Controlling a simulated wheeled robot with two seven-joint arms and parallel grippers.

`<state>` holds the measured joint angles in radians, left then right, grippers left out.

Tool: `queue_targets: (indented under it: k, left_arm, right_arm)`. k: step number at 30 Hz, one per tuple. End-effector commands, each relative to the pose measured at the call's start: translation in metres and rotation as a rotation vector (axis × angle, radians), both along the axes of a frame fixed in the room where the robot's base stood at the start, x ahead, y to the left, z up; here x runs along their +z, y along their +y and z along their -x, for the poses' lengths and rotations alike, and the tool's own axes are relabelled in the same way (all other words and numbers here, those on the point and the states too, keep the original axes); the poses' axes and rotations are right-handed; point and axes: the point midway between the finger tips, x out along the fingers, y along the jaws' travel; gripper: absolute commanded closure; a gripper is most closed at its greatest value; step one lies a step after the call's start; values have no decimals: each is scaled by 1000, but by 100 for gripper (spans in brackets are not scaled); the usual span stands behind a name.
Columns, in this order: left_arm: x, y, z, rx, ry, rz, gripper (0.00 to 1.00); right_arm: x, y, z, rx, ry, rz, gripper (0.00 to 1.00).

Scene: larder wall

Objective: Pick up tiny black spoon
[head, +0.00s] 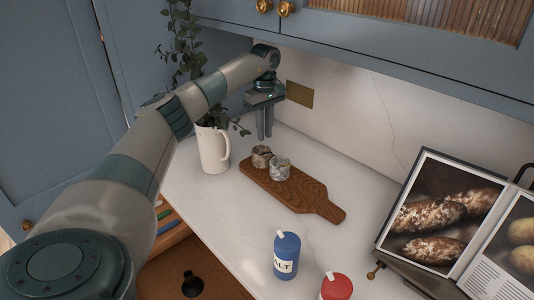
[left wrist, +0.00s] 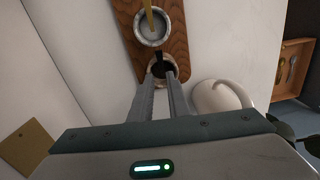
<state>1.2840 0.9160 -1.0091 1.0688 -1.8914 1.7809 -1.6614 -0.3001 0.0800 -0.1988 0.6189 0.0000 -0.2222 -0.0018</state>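A small brown pot (head: 261,156) and a grey marbled pot (head: 281,168) stand on a wooden board (head: 318,204). In the left wrist view, the brown pot (left wrist: 162,67) has a dark inside, and a thin black piece (left wrist: 159,56), perhaps the tiny black spoon, shows at its rim. The marbled pot (left wrist: 151,38) holds a gold-coloured handle (left wrist: 149,14). My left gripper (head: 264,135) points down above the brown pot. Its fingers (left wrist: 161,78) are apart with nothing seen held between them. My right gripper is not in view.
A white pitcher (head: 213,150) with leafy stems stands close left of the board. A blue salt container (head: 286,256), a red container (head: 336,287) and an open book (head: 437,215) are nearer the front and right. The white counter (head: 235,205) is clear left of the board.

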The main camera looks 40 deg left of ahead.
Motion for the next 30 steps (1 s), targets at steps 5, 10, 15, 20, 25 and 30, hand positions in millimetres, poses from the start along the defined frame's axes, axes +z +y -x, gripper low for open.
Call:
queue_targets:
  k: [5, 10, 15, 20, 25, 30]
  left_arm:
    - [-2, -1, 0, 0, 1, 2, 84]
    - [-15, -1, 0, 0, 1, 3, 84]
    - [-23, -1, 0, 0, -1, 2, 84]
    - [-23, -1, 0, 0, -2, 2, 84]
    - [-25, 0, 0, 0, 0, 3, 84]
    - [-37, 2, 2, 1, 2, 3, 84]
  right_arm:
    - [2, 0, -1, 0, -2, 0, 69]
    - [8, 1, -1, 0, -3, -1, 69]
    - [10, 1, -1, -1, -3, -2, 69]
    - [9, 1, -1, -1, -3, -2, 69]
    - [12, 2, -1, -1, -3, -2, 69]
    - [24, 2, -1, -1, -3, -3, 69]
